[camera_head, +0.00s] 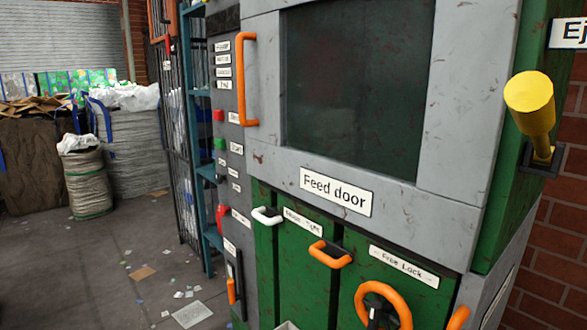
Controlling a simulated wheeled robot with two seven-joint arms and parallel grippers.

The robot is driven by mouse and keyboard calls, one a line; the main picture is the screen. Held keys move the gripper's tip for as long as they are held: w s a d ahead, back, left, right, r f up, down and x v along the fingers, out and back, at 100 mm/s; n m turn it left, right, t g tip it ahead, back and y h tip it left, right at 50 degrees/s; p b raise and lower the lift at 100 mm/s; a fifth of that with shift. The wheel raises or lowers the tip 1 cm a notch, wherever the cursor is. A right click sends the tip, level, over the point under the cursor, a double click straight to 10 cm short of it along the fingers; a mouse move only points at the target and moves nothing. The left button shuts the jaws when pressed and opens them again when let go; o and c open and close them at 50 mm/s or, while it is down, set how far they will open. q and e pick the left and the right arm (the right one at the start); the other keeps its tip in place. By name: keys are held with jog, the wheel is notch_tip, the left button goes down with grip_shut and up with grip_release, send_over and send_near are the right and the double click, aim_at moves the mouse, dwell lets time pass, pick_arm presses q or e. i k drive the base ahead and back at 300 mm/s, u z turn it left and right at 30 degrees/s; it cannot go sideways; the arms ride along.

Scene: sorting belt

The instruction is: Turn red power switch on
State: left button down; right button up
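A red switch handle (222,214) sticks out from the lower part of the narrow grey control panel (226,175), left of the green doors. A small white label is beside it, too small to read. Its on or off position cannot be told from here. A red button (219,115) and a green button (220,144) sit higher on the same panel, each with a label to its right. Neither of my grippers is in view.
The machine has a dark window (350,85), an orange door handle (247,80) and a "Feed door" label (336,191). A yellow lever (531,105) projects at right. An orange wheel (383,300) is low. Littered floor (90,270) lies open at left.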

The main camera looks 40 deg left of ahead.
aim_at(222, 210)
jog(key=u, duration=1.2)
jog(key=k, duration=0.6)
jog(key=u, duration=0.3)
jog(key=i, duration=1.5)
jog(key=u, duration=1.2)
jog(key=i, duration=0.6)
